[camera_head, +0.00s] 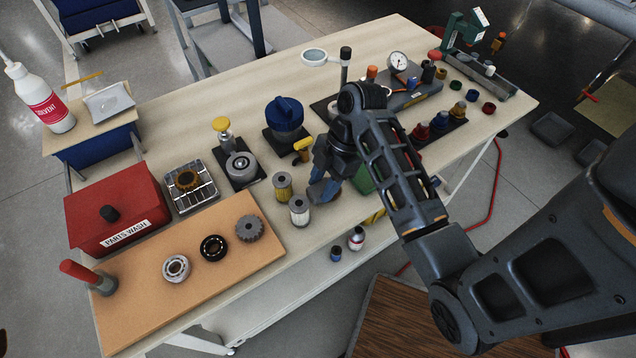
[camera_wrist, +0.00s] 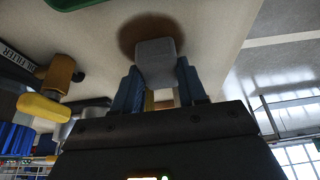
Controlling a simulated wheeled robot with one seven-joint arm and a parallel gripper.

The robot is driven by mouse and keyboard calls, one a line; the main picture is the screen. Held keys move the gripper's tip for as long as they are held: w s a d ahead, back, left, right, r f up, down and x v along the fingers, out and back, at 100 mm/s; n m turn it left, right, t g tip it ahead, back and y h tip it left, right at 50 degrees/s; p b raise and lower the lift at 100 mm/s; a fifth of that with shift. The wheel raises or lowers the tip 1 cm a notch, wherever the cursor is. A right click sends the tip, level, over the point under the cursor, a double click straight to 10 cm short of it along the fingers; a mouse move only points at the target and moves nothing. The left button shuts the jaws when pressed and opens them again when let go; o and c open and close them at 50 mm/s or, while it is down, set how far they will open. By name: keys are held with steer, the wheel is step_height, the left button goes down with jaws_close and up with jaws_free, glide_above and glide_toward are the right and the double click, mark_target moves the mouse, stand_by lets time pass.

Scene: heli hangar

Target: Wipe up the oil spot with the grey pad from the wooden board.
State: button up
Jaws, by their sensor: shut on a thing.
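My gripper (camera_head: 318,192) is low over the front part of the workbench, right of two small filter cartridges. In the wrist view its blue fingers (camera_wrist: 157,88) are shut on the grey pad (camera_wrist: 156,58), a pale block. A dark brown round oil spot (camera_wrist: 136,30) shows on the pale bench top around and behind the pad, which covers part of it. I cannot tell whether the pad touches the bench. The spot and pad are hidden or unclear in the head view. A tan board (camera_head: 140,305), which looks wooden, lies at the bench's front left.
The two filters (camera_head: 299,211) stand close left of my gripper. A yellow-handled tool (camera_head: 303,146) and a blue-domed part (camera_head: 286,117) are behind. A red parts-wash box (camera_head: 115,207) and a solvent bottle (camera_head: 42,98) stand left. Bearings and a gear (camera_head: 249,228) lie on the tan board.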

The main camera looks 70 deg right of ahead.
steer(key=shift+s+d+f+p, duration=0.1)
steer(key=shift+s+d+p, duration=0.1)
steer(key=shift+s+d, duration=0.45)
steer(key=shift+s+d+r+p, duration=0.15)
steer(key=shift+s+d, duration=0.25)
steer(key=shift+d, duration=0.5)
steer(key=shift+s+d+f+p, duration=0.2)
steer(key=shift+s+d, duration=0.3)
steer(key=shift+d, duration=0.25)
steer(key=shift+r+p, duration=0.2)
steer(key=shift+p, duration=0.25)
steer(key=shift+f, duration=0.1)
